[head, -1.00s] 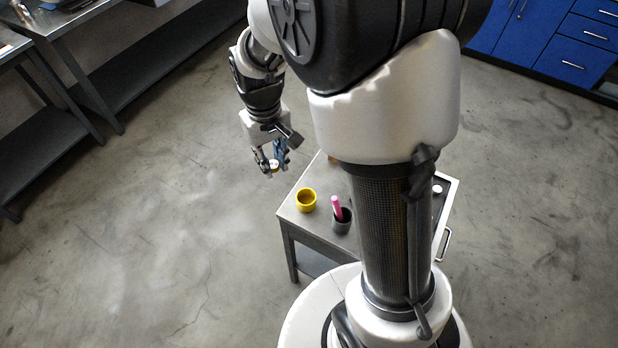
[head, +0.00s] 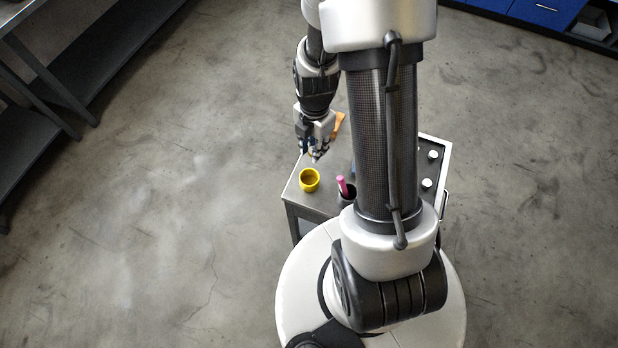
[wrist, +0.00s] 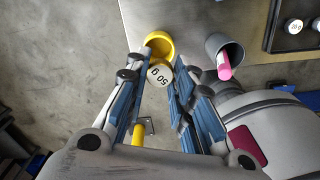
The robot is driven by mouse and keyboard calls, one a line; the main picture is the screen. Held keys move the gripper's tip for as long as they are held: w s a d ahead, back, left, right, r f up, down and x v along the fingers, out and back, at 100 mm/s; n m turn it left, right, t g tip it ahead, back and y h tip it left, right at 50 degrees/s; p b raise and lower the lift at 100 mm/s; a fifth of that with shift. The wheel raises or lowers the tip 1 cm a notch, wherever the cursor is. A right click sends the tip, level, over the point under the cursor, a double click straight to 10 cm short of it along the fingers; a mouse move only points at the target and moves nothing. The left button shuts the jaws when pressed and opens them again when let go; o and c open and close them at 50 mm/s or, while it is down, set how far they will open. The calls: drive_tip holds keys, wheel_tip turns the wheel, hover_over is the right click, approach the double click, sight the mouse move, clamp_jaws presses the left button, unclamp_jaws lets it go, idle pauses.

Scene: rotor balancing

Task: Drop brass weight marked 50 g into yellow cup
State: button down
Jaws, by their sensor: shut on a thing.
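The yellow cup (head: 309,180) stands upright on the left part of the small metal table, and it also shows in the wrist view (wrist: 159,42). The weight marked 50 g (wrist: 160,75) is held between the fingertips of my gripper (wrist: 158,80), its marked face toward the wrist camera. In the wrist view it overlaps the near edge of the cup. In the head view my gripper (head: 314,152) is just behind the cup and above the table. The weight is hard to make out there.
A dark grey cup (head: 346,194) with a pink marker (wrist: 223,64) stands right of the yellow cup. More round weights (head: 428,183) sit in a dark tray at the table's right side.

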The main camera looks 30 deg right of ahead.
wheel_tip(320, 180, down, 6)
drive_tip(key=b, duration=0.4)
drive_tip(key=shift+b, duration=0.3)
drive_tip(key=c, duration=1.3)
unclamp_jaws()
drive_tip(key=shift+r, duration=0.1)
wheel_tip(320, 180, up, 12)
drive_tip(key=shift+f, duration=0.1)
